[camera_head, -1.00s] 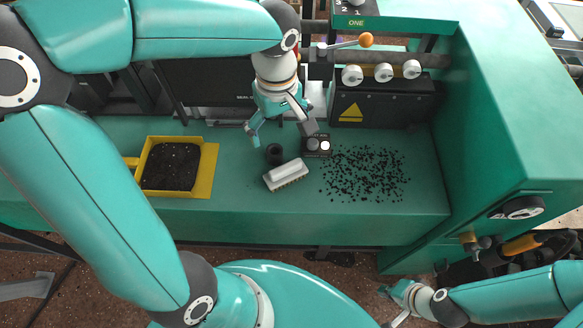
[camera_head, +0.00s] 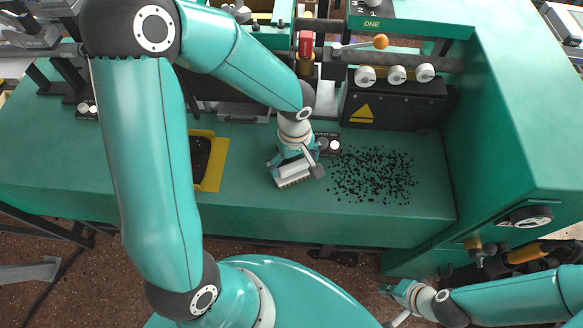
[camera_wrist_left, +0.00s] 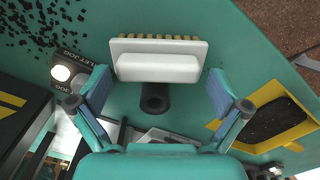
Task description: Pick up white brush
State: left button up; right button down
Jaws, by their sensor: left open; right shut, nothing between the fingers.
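The white brush (camera_head: 293,178) lies on the green bench, with a pale body and tan bristles along its front edge. In the left wrist view the brush (camera_wrist_left: 158,66) lies crosswise just ahead of the fingers, bristles on the far side. My left gripper (camera_head: 295,170) is open and low over the brush. In the wrist view its fingers (camera_wrist_left: 158,84) stand wide apart, one toward each end of the brush, with gaps visible. My right gripper (camera_head: 389,307) is shut and empty at the lower right, away from the bench top.
A yellow dustpan (camera_head: 219,160) lies to the left, partly hidden by my arm. A black box with knobs (camera_head: 395,105) stands behind.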

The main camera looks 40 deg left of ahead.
pick_arm(q)
jog(key=shift+f, duration=0.85)
jog(key=c, duration=0.9)
jog(key=shift+r, duration=0.2)
